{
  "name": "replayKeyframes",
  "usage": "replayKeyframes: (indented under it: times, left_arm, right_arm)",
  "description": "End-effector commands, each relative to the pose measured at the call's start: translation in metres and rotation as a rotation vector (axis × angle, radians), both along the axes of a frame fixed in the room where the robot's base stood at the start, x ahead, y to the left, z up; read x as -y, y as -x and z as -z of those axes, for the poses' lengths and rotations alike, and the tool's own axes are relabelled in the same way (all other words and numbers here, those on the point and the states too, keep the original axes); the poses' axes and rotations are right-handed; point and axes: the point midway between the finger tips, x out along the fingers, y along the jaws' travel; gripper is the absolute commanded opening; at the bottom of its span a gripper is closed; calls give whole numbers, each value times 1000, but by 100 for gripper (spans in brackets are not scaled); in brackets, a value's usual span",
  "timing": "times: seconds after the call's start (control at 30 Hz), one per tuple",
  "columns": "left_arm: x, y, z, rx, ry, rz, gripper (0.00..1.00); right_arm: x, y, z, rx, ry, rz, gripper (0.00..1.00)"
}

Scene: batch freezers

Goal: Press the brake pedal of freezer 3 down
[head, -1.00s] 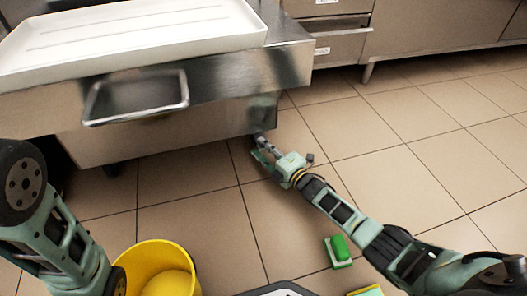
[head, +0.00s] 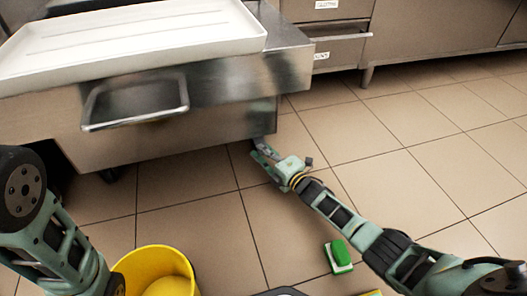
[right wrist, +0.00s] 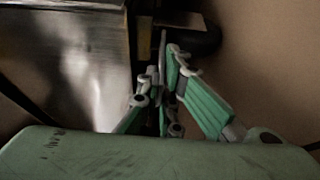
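The steel freezer (head: 200,125) stands at the left in the head view, with a white tray on top; I cannot read a number on it. My right gripper (head: 257,146) reaches down to its lower right corner, close to the floor. In the right wrist view the two green fingers (right wrist: 163,72) converge and their tips look nearly together, beside the freezer's steel side (right wrist: 85,60). A dark rounded part (right wrist: 198,42), perhaps a caster, lies just past the tips. I cannot clearly make out the brake pedal; contact cannot be told. My left gripper is out of view.
A yellow bucket (head: 182,264) stands on the tiles at the front left. A green and white brush or sponge (head: 339,257) lies near my right arm. Steel drawers (head: 325,40) line the back. The tiled floor to the right is clear.

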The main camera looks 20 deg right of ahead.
Motion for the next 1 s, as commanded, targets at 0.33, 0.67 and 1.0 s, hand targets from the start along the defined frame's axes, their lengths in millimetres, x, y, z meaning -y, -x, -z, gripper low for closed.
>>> replayKeyframes:
  times: [0.33, 0.67, 1.0]
  left_arm:
    - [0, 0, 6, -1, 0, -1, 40]
    - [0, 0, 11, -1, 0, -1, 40]
    - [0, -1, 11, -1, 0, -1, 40]
  right_arm:
    - [2, -3, 6, 50, 3, 2, 0]
    - [0, -1, 8, 125, 3, 1, 0]
    - [0, -1, 8, 124, 3, 0, 13]
